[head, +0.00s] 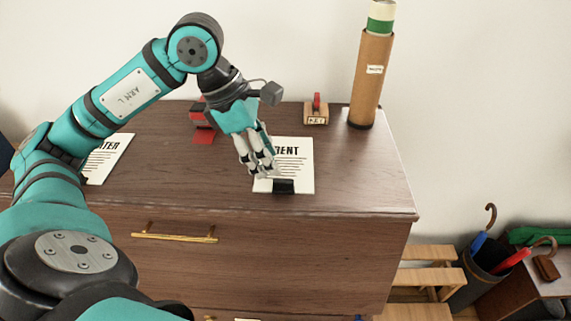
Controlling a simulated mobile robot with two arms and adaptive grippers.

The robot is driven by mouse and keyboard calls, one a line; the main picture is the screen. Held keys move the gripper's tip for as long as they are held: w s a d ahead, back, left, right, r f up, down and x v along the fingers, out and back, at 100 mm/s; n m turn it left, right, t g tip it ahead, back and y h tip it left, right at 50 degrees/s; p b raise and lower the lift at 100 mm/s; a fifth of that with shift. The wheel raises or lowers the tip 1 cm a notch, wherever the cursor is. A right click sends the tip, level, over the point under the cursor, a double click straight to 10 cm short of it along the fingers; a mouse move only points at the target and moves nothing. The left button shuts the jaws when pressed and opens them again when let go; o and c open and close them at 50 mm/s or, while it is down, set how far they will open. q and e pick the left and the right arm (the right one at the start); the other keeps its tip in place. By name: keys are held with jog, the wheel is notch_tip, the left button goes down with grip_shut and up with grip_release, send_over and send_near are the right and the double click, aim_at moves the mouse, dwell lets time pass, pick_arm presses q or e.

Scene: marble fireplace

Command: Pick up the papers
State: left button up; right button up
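A white printed paper (298,172) lies on the dark wooden dresser top near its front edge, with a black clip or block (284,187) at its lower edge. The visible part of its heading reads "ENT". A second printed paper (110,158), its heading ending in "TER", lies at the left, partly hidden behind my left arm. My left gripper (264,172) reaches down over the left side of the first paper. Its fingers are close together, and whether they are shut or touch the paper is not clear. My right gripper is not in view.
The dresser (350,185) has a brass drawer handle (175,238) in front. A red item (203,120), a key holder (316,112) and a tall cardboard tube (372,80) stand along the back. At the lower right are a wooden step (425,277) and an umbrella bin (478,285).

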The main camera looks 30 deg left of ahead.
aim_at(283, 180)
pick_arm(q)
jog(key=shift+d+f, duration=0.1)
jog(key=shift+f, duration=0.15)
jog(key=shift+d+f, duration=0.15)
jog(key=x, duration=0.1)
jog(key=p+x, duration=0.1)
jog(key=x, duration=0.1)
jog(key=p+x, duration=0.1)
jog(key=shift+w+d+f, duration=0.2)
jog(key=shift+d+f, duration=0.05)
jog(key=shift+d, duration=0.15)
grip_shut()
